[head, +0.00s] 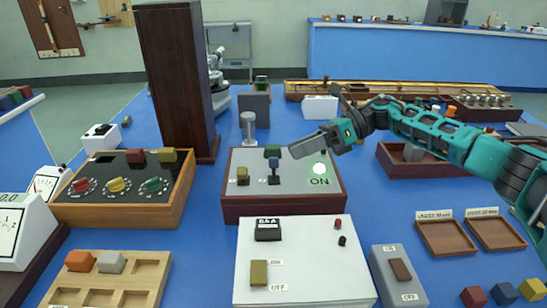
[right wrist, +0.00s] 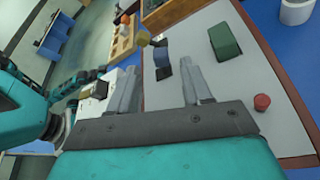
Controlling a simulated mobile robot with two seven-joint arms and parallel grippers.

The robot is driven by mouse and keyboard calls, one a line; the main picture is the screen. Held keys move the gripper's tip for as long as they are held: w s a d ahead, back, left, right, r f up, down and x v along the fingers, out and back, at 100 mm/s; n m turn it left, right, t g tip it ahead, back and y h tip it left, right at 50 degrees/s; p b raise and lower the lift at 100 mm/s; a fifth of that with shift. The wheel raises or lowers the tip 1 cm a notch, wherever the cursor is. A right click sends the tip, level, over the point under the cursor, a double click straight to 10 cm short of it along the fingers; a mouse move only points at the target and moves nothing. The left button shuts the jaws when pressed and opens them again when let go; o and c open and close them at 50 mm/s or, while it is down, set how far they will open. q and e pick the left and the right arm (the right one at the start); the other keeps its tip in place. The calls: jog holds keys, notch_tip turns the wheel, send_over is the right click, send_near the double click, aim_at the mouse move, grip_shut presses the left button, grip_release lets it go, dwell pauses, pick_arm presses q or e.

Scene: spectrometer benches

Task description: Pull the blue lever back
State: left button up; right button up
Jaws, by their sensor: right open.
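The blue lever (head: 274,164) stands upright on the grey top of a wood-sided panel (head: 240,212), right of a yellow lever (head: 243,174). My right gripper (head: 295,151) reaches in from the right, a little above the panel and to the right of the blue lever. In the right wrist view its fingers (right wrist: 159,80) are apart and empty. The blue lever (right wrist: 162,57) shows just beyond the gap between the fingertips; I cannot tell whether they touch it. My left gripper is not in view.
A green block (head: 272,151) sits behind the blue lever, and a red button (right wrist: 262,102) is on the panel. A green ON light (head: 319,169) glows there. A white switch box (head: 300,262) stands in front; a tall brown column (head: 178,80) rises behind left.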

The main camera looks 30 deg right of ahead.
aim_at(274, 158)
jog(key=x, duration=0.6)
jog(key=shift+w+a, duration=0.15)
jog(key=shift+a, duration=0.15)
grip_shut()
